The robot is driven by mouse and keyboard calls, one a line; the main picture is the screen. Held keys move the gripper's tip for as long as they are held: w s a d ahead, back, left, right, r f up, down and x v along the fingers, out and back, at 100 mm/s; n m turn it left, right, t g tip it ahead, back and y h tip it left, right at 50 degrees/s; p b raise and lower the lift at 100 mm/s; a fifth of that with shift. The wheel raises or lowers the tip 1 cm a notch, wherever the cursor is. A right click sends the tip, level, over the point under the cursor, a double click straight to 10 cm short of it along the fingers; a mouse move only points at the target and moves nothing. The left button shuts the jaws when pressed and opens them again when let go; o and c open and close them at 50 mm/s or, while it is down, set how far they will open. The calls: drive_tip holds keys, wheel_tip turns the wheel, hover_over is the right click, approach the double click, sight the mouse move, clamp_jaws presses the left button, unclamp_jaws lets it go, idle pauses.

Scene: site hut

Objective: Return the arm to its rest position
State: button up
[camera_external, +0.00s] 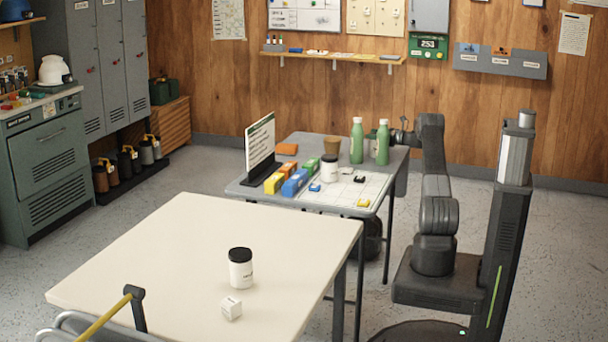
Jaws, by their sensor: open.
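My arm rises from its base at the right of the picture, its links folded upward. My gripper (399,137) is at the upper end, pointing left, above the right rear part of the grey table (240,188). It is open. It is small in the picture, just right of a green bottle (383,143); I cannot tell whether they touch. I see nothing held in it. A second green bottle (357,141) stands to the left.
The grey table also holds a brown cup (332,145), a white jar (329,169), coloured boxes (294,183) and an upright sign board (260,145).

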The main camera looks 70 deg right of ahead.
drive_tip(key=r, duration=0.4)
drive_tip(key=shift+s+r, duration=0.15)
drive_tip(key=shift+s, duration=0.05)
